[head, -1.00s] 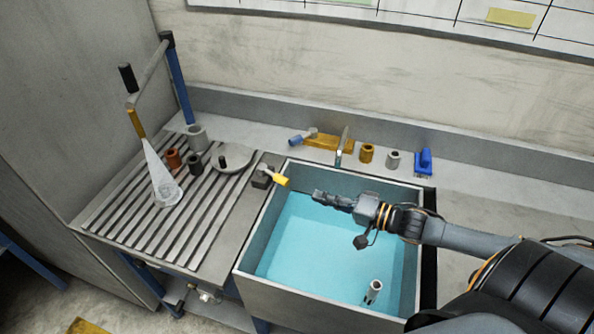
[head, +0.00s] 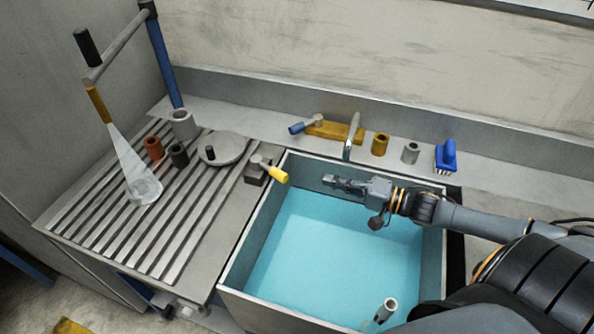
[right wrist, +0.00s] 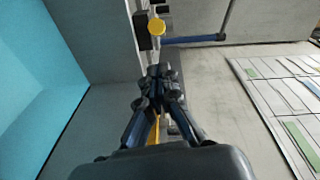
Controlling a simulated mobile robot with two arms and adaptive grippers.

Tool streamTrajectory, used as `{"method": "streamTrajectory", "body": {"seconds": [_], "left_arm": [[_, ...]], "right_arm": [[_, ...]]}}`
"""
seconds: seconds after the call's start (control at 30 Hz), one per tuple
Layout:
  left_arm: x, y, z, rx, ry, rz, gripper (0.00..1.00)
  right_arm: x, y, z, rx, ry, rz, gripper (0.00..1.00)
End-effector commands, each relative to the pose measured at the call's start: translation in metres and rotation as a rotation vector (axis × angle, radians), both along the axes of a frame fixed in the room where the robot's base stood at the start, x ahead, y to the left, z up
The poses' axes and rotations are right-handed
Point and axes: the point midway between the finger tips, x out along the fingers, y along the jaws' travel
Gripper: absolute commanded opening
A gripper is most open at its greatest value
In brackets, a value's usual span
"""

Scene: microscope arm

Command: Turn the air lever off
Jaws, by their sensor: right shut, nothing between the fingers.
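A lever with a yellow handle (head: 278,174) sits on a small dark block at the sink's left rim, its handle pointing right toward the water. A second lever with a blue handle (head: 299,127) is on a brass bar behind the sink. No label shows which one is the air lever. My right gripper (head: 330,180) is shut and empty over the back of the sink, to the right of the yellow handle and apart from it. In the right wrist view, the closed fingertips (right wrist: 158,72) point toward the yellow handle's round end (right wrist: 157,27). My left gripper is out of view.
The sink (head: 235,262) holds blue water and an upright pipe (head: 386,309). A tap (head: 352,135), small cylinders and a blue brush (head: 446,155) stand behind it. The slatted drainer (head: 100,222) at left carries several small parts, under a hanging clear cone (head: 134,170).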

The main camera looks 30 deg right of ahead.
Motion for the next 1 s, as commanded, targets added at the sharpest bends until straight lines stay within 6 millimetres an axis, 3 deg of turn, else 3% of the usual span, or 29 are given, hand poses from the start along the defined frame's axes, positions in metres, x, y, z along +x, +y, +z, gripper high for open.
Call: {"method": "streamTrajectory", "body": {"seconds": [0.37,0.8,1.0], "left_arm": [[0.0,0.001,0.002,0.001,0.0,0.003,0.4],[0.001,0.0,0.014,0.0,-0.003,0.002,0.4],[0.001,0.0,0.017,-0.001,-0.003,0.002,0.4]], "right_arm": [[0.01,0.007,0.001,0.001,-0.005,0.0,0.0],[0.067,0.048,0.0,0.002,-0.003,0.0,0.0],[0.08,0.057,-0.004,-0.001,-0.001,-0.001,0.0]]}}
